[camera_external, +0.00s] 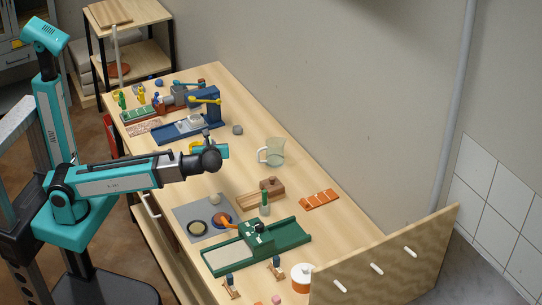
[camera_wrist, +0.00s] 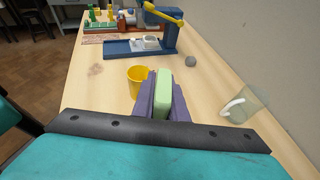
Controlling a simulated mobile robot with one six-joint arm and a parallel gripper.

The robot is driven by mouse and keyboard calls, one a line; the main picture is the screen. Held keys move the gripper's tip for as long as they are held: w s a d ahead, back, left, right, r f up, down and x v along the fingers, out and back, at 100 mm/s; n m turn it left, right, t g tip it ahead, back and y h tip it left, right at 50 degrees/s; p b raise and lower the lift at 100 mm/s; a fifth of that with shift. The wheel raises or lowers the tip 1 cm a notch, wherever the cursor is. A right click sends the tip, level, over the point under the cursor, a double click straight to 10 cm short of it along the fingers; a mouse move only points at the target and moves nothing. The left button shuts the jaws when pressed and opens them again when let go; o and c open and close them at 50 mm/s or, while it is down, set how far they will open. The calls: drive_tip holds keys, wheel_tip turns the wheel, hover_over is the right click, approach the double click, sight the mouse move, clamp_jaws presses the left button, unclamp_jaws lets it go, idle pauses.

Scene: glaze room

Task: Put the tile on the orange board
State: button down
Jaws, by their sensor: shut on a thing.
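My gripper (camera_wrist: 158,98) shows purple fingers in the wrist view, shut on a pale green tile (camera_wrist: 164,90) that stands on edge between them. In the outside view my gripper (camera_external: 221,151) is over the middle of the bench, and the tile is hidden there. I cannot tell how far the tile is above the bench. The orange board (camera_external: 320,199) lies flat near the wall side, right of and nearer than my gripper. Nothing shows on top of it. It is out of the wrist view.
A yellow cup (camera_wrist: 138,80) stands close left of the fingers. A glass jug (camera_external: 274,152) stands between my gripper and the wall. A blue press (camera_wrist: 145,46) stands beyond.

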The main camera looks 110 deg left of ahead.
drive_tip(key=w+a+m+t+y, duration=0.1)
drive_tip(key=w+a+m+t, duration=0.15)
drive_tip(key=w, duration=0.85)
drive_tip(key=w+a+m+t, duration=0.2)
drive_tip(key=w+t, duration=0.1)
drive_tip(key=w, duration=0.8)
drive_tip(key=m+t+b, duration=0.1)
drive_tip(key=m+t, duration=0.4)
drive_tip(key=t, duration=0.1)
hover_over(325, 194)
drive_tip(key=shift+g+h, duration=0.25)
drive_tip(key=shift+h, duration=0.05)
wheel_tip(325, 194, down, 5)
drive_tip(key=shift+s+r, duration=0.1)
drive_tip(key=shift+f+p, duration=0.5)
drive_tip(key=shift+f, duration=2.65)
drive_tip(key=shift+f, duration=0.15)
drive_tip(key=shift+f+p, duration=0.3)
drive_tip(key=shift+f, duration=1.45)
drive_tip(key=shift+f, duration=0.15)
